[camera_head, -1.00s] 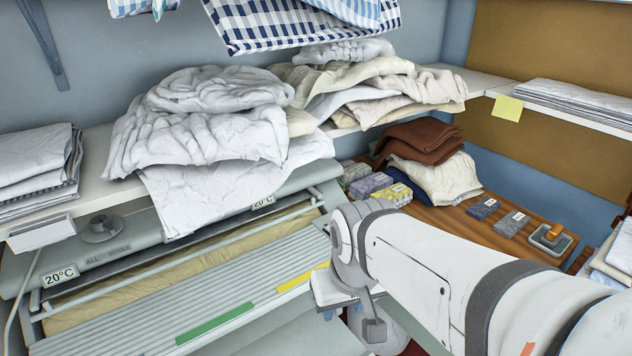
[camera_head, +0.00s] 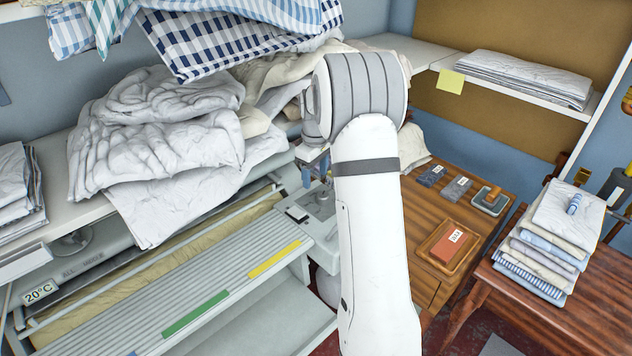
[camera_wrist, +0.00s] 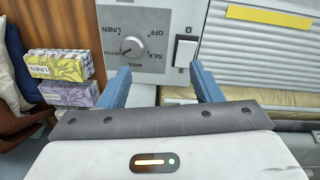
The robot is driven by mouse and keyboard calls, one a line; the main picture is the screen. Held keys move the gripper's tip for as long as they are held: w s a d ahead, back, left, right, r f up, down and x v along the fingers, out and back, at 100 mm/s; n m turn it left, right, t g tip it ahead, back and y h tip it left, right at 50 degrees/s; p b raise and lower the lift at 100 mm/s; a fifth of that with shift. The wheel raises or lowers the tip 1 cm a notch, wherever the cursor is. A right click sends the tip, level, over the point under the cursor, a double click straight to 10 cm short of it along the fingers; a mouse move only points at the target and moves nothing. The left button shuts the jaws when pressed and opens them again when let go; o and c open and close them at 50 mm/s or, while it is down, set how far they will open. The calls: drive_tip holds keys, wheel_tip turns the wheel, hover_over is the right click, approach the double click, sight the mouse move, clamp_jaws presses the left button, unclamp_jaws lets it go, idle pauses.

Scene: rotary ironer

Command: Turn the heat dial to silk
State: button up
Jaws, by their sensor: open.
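The heat dial (camera_wrist: 131,47) is a round grey knob on a grey control panel (camera_wrist: 150,16) in the wrist view. Labels around it read OFF, SILK, WOOL, COTTON and LINEN; its pointer seems to face the COTTON side, but this is hard to tell. My gripper (camera_wrist: 160,68) is open and empty, its blue fingers apart. The dial shows beyond the left fingertip, left of the middle of the gap, with no visible contact. In the head view my gripper (camera_head: 316,166) is over the right end of the ironer (camera_head: 150,312); my arm hides part of the panel there.
A white rocker switch (camera_wrist: 185,52) sits right of the dial. Yellow (camera_head: 274,258) and green (camera_head: 195,313) strips mark the ironer's slatted front. Crumpled white laundry (camera_head: 165,140) lies on the shelf behind. A yellow LINEN box (camera_wrist: 57,64) stands left of the panel.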

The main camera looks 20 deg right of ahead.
drive_tip(key=n+p, duration=0.1)
hover_over(322, 194)
wheel_tip(322, 194, down, 4)
drive_tip(key=shift+s+f, duration=0.1)
drive_tip(key=shift+s, duration=0.05)
wheel_tip(322, 194, down, 8)
drive_tip(key=shift+d+r+p, duration=0.1)
drive_tip(key=shift+p, duration=1.05)
drive_tip(key=c, duration=0.9)
drive_tip(key=shift+a, duration=0.25)
drive_tip(key=shift+c, duration=0.5)
drive_tip(key=shift+d, duration=0.2)
drive_tip(key=shift+b, duration=0.3)
